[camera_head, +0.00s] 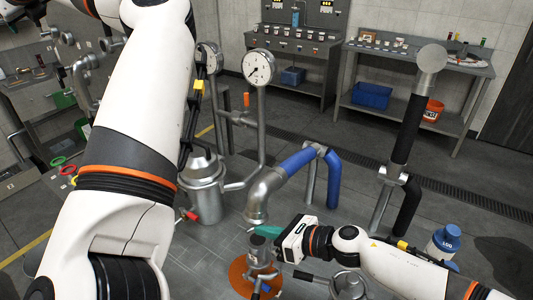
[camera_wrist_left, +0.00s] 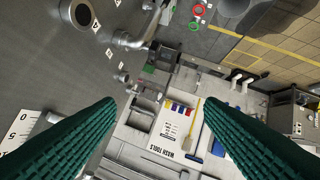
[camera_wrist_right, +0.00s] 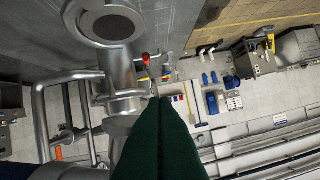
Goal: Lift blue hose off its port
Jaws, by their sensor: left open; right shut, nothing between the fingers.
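The blue hose (camera_head: 297,161) rests over a metal post, with one end hanging down to the right. Its metal elbow (camera_head: 261,194) bends down at the left. A metal port (camera_head: 261,256) with an orange base stands below the elbow. My right gripper (camera_head: 262,232) is shut and empty, with its teal fingertips beside the space between elbow and port. Its closed fingers also show in the right wrist view (camera_wrist_right: 160,105). My left gripper is outside the head view; its fingers are wide apart and empty in the left wrist view (camera_wrist_left: 161,105).
A black hose (camera_head: 408,130) stands upright at the right with its metal elbow on top. A pressure gauge (camera_head: 259,68) and a metal vessel (camera_head: 203,190) stand left of the blue hose. A blue-capped bottle (camera_head: 442,243) is behind my right arm. Benches line the back wall.

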